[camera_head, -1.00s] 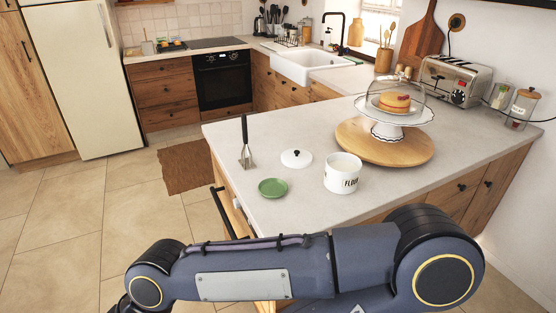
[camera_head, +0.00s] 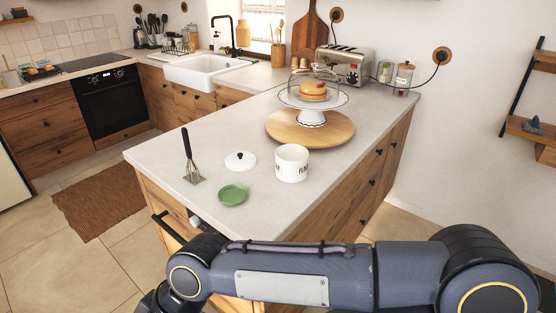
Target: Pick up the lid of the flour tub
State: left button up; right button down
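The white flour tub (camera_head: 291,164) stands open on the pale worktop, with dark lettering on its side. Its white lid (camera_head: 240,161) with a dark knob lies flat on the worktop just left of the tub, apart from it. A green dish (camera_head: 233,194) lies in front of the lid. One of my arms crosses the bottom of the view, in front of the counter. Neither gripper's fingertips can be seen.
A masher (camera_head: 189,162) stands upright left of the lid. A cake stand with a glass dome (camera_head: 313,94) sits on a round wooden board (camera_head: 333,139) behind the tub. A toaster (camera_head: 343,65) and jars stand at the back. The worktop (camera_head: 225,228) is bare near the front corner.

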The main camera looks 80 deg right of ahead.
aim_at(238, 161)
jog(key=i+z, duration=0.1)
jog(key=z, duration=0.35)
jog(key=i+z, duration=0.15)
jog(key=z, duration=0.3)
jog(key=i+z, duration=0.1)
jog(key=z, duration=0.35)
jog(key=i+j+z, duration=0.1)
jog(key=z, duration=0.35)
jog(key=i+j+z, duration=0.1)
jog(key=z, duration=0.35)
jog(key=j+z, duration=0.15)
jog(key=z, duration=0.35)
jog(key=i+j+z, duration=0.15)
jog(key=z, duration=0.25)
jog(key=i+j+z, duration=0.25)
jog(key=z, duration=0.2)
jog(key=i+j+z, duration=0.1)
jog(key=j+z, duration=0.15)
jog(key=z, duration=0.15)
jog(key=i+j+z, duration=0.1)
jog(key=j+z, duration=0.2)
jog(key=z, duration=0.15)
